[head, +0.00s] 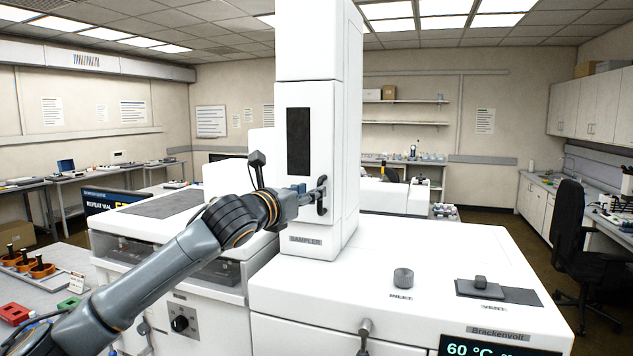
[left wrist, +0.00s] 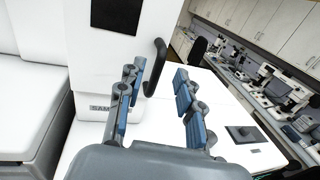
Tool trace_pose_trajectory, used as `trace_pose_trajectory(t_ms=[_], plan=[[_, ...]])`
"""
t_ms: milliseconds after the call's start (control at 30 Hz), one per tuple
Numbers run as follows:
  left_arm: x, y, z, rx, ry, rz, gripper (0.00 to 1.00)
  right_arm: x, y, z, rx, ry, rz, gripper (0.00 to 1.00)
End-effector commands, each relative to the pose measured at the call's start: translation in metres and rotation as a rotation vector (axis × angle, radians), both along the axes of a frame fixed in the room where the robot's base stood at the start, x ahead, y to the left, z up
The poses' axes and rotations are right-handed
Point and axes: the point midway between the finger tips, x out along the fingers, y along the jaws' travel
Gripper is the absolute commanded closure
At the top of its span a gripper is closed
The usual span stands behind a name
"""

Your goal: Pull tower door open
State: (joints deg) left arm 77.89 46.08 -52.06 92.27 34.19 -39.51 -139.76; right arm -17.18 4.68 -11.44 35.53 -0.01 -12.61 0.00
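The white tower (head: 345,120) stands on the white instrument. Its front door (head: 318,120) has a dark window (head: 298,140) and looks flush with the tower. A dark upright bar handle (head: 321,195) is at the door's right side, above the SAMPLER label (head: 305,240). My left gripper (head: 308,194) is at the handle, reaching in from the left. In the left wrist view the left gripper (left wrist: 158,78) has its blue-padded fingers spread apart, with the handle (left wrist: 155,68) between their tips in the picture. I cannot tell whether a finger touches it. My right gripper is not seen.
The instrument's flat white top carries an INLET knob (head: 403,278) and a VENT block (head: 480,284) to the right. A lower white unit (head: 160,222) stands left of the tower. A rack with orange holders (head: 30,265) is at far left. A black chair (head: 572,240) stands at right.

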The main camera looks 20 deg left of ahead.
Motion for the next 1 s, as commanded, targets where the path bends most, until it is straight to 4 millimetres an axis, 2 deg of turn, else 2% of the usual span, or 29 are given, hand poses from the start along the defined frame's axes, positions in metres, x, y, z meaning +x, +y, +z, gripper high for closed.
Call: trace_pose_trajectory(t_ms=[100,233,600,633,800,1000], plan=[[0.020,-0.005,0.002,-0.002,0.004,0.000,0.65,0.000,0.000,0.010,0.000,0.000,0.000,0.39],[0.032,-0.008,0.001,-0.001,0.002,0.000,0.65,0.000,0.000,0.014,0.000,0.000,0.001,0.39],[0.038,-0.009,-0.001,0.000,0.001,-0.001,0.65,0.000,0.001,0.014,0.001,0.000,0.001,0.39],[0.038,-0.009,-0.001,0.000,0.001,-0.001,0.67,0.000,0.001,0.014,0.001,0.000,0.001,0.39],[0.038,-0.009,-0.001,0.000,0.001,-0.001,1.00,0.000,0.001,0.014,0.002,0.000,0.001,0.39],[0.038,-0.009,-0.001,0.000,0.001,-0.001,1.00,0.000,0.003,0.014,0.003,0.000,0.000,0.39]])
